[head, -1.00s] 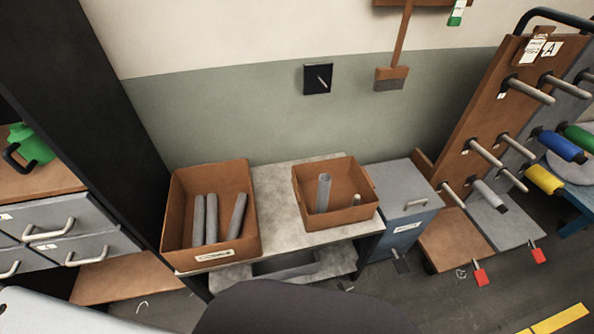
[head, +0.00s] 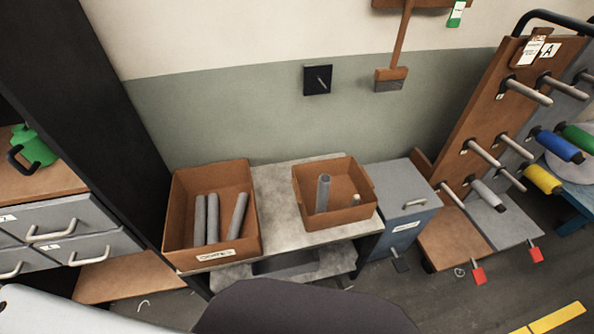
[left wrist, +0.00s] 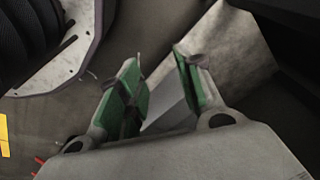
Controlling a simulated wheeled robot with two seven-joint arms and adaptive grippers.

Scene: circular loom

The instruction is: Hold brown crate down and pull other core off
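Two open brown crates stand on a grey table (head: 280,187) in the head view. The left brown crate (head: 240,176) holds three grey cores, one of them the leaning core (head: 238,216). The right brown crate (head: 340,217) holds an upright grey core (head: 323,191) and a short pale peg (head: 356,200). My left gripper (left wrist: 155,62) shows only in the left wrist view. Its green-padded fingers are apart with nothing held between them, and no crate or core is visible there. My right gripper is in neither view.
A grey-blue cabinet (head: 405,205) stands right of the table. A brown peg rack (head: 488,112) with coloured spools is farther right. A drawer unit (head: 62,228) is at the left, beside a dark post (head: 85,110). A broom (head: 391,77) hangs on the wall.

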